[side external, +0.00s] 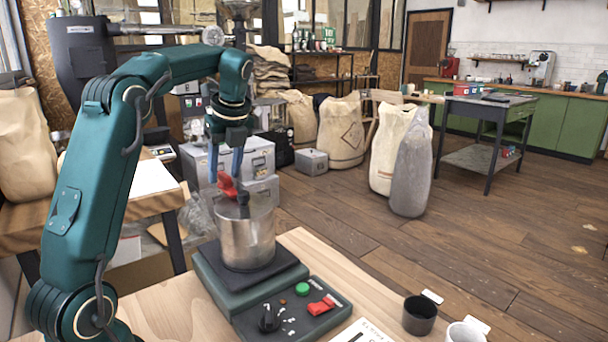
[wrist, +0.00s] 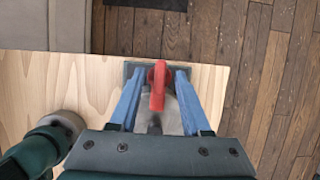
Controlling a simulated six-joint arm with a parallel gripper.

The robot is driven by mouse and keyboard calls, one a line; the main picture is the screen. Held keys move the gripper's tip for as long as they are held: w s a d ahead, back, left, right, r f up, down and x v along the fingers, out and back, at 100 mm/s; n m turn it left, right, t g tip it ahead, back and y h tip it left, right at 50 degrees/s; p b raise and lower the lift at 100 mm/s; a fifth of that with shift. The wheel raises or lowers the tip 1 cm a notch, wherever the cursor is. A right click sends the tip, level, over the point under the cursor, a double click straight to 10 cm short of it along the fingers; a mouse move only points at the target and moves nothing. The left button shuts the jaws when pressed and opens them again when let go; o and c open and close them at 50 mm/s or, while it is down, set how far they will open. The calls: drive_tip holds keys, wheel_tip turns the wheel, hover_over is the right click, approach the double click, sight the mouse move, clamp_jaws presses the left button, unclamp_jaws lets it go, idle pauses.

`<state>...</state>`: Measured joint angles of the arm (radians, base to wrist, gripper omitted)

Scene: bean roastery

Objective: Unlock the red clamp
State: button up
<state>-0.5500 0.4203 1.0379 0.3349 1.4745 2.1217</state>
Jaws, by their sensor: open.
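The red clamp (side external: 227,186) sits at the top of a metal pot (side external: 247,238), beside a dark upright part on the pot's rim. The pot stands on a dark green machine base (side external: 270,295) on the wooden table. My gripper (side external: 225,176) points down over the pot, its blue fingers open, with the red clamp near and between the fingertips. In the wrist view, the red clamp (wrist: 158,84) stands between the two open fingers of my gripper (wrist: 160,74), with a gap visible on each side. The clamp's lower part and attachment are partly hidden.
The base carries a green button (side external: 302,288), a red switch (side external: 321,306) and a black knob (side external: 268,319). A dark cup (side external: 419,316) and a white cup (side external: 466,332) stand on the table to the right. Beyond the table edge is open floor.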

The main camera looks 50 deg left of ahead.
clamp_jaws()
drive_tip(key=shift+n, duration=0.4)
drive_tip(key=shift+w+n+g+h, duration=0.15)
drive_tip(key=shift+n+g, duration=0.3)
drive_tip(key=shift+n, duration=0.6)
drive_tip(key=shift+n+g+h, duration=0.15)
drive_tip(key=shift+n+g, duration=0.3)
drive_tip(key=shift+n, duration=1.1)
unclamp_jaws()
